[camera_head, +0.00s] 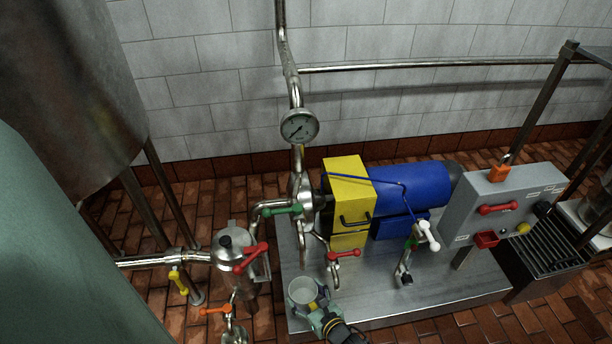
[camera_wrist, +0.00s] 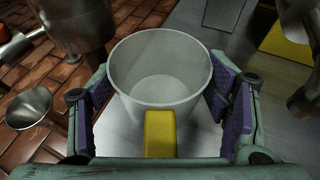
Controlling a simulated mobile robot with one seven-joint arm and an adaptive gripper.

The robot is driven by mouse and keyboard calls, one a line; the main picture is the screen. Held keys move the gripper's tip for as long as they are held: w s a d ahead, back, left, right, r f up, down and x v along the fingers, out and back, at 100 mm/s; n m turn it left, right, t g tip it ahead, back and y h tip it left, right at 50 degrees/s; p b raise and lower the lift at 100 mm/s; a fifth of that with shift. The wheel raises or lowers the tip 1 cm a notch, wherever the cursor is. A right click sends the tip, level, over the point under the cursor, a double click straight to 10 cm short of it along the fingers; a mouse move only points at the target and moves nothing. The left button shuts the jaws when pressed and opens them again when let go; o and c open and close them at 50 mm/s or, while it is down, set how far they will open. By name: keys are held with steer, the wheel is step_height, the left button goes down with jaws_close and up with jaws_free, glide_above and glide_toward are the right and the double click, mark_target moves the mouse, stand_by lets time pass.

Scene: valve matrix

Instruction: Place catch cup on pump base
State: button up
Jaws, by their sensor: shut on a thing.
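The catch cup (camera_head: 303,291) is a pale, empty, open-topped cup, upright near the left front part of the steel pump base (camera_head: 455,298). It also shows in the wrist view (camera_wrist: 160,75), with a yellow piece (camera_wrist: 160,133) at its near side. My gripper (camera_head: 318,308) is shut on the cup, with a purple finger pad (camera_wrist: 222,95) on the right and another on the left. Whether the cup's bottom touches the base cannot be told. The blue pump motor (camera_head: 415,186) and yellow guard (camera_head: 348,190) stand on the base behind it.
A red-handled valve (camera_head: 343,254) hangs just behind and right of the cup. A steel filter housing with a red lever (camera_head: 250,258) stands at left. A grey control box (camera_head: 505,208) stands at right. The base's front middle is clear.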

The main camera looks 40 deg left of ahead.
steer(key=o, duration=0.8)
steer(key=shift+o, duration=0.2)
steer(key=shift+r+p, duration=0.25)
steer(key=shift+p, duration=0.1)
steer(key=v, duration=1.2)
steer(key=shift+f, duration=0.15)
